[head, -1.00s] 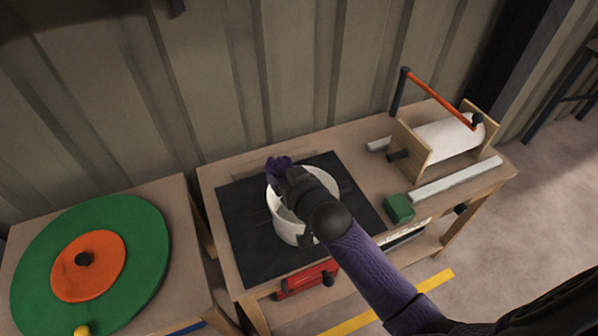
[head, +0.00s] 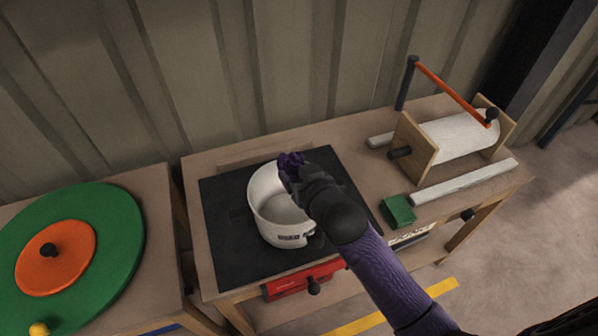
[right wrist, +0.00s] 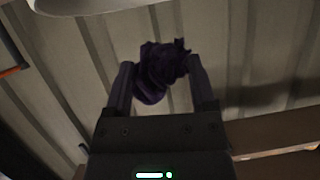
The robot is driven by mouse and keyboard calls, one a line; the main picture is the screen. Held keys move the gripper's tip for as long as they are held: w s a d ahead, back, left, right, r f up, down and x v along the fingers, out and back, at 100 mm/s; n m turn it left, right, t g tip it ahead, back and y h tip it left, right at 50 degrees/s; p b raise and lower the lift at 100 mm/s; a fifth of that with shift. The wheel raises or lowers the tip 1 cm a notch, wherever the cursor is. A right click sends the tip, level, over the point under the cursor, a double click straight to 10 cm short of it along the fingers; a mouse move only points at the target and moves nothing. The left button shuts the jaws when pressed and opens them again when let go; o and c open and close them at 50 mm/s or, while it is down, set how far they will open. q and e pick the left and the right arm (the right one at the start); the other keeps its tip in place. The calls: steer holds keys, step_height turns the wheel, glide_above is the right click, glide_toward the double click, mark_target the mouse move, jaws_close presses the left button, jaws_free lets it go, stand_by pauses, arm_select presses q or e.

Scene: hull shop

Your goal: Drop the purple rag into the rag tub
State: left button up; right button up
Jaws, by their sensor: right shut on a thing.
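The purple rag (head: 291,160) is a small crumpled bundle at the tip of my right gripper (head: 290,173). In the right wrist view the rag (right wrist: 160,70) sits between the two fingers of the right gripper (right wrist: 158,85), which is shut on it. The white round tub (head: 264,205) stands on a black mat, with a dark label on its front. The gripper and rag show over the tub's back right rim in the head view, and part of that rim is hidden behind them. The tub's visible inside looks empty. My left gripper is not in view.
The black mat (head: 225,263) lies on a wooden bench (head: 375,128). To the right are a green block (head: 398,210), a pale bar (head: 464,181) and a white roll (head: 458,137) with an orange handle. A green and orange disc (head: 110,240) lies on the left table.

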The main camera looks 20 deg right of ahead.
steer(key=shift+r, duration=0.1)
steer(key=o, duration=1.1)
steer(key=p+v, duration=0.3)
steer(key=v, duration=0.7)
steer(key=shift+p, duration=0.4)
